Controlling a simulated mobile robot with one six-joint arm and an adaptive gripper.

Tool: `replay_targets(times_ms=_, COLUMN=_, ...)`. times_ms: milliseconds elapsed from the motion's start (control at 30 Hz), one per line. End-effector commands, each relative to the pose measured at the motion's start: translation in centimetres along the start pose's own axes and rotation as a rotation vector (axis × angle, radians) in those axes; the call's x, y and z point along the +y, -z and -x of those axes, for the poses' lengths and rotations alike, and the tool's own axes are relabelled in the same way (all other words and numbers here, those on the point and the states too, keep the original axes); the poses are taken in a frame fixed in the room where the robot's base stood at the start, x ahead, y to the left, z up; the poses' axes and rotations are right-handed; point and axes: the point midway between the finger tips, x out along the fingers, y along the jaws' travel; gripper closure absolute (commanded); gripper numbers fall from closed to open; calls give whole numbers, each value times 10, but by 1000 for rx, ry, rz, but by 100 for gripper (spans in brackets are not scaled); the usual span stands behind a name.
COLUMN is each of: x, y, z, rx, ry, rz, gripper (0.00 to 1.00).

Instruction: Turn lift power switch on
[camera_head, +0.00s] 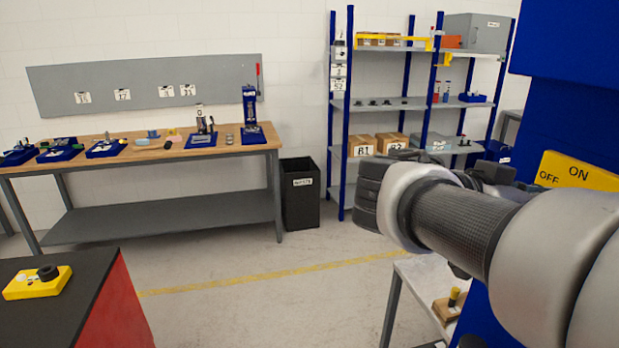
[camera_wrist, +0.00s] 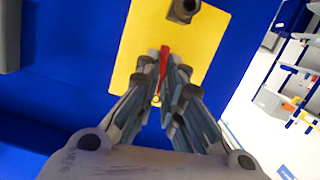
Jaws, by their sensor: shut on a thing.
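The yellow switch plate (camera_head: 577,172) is on a blue panel at the right of the head view, with the words ON and OFF on it. My arm hides part of the plate in the head view.
The blue panel (camera_wrist: 75,90) surrounds the plate. A shelf rack (camera_head: 390,104) stands at the back. A wooden workbench (camera_head: 140,152) with several fixtures is at the left. A black bin (camera_head: 300,198) stands between them. Open floor lies in the middle.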

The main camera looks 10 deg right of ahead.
Motion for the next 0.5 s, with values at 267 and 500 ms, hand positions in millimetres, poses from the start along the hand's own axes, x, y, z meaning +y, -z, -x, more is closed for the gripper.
replay_targets(times_ms=267, x=0, y=-3, z=-1, rx=-3, ry=10, rz=-54, gripper=100)
replay_targets(times_ms=500, x=0, y=-3, z=0, rx=-3, ry=19, rz=-96, gripper=100)
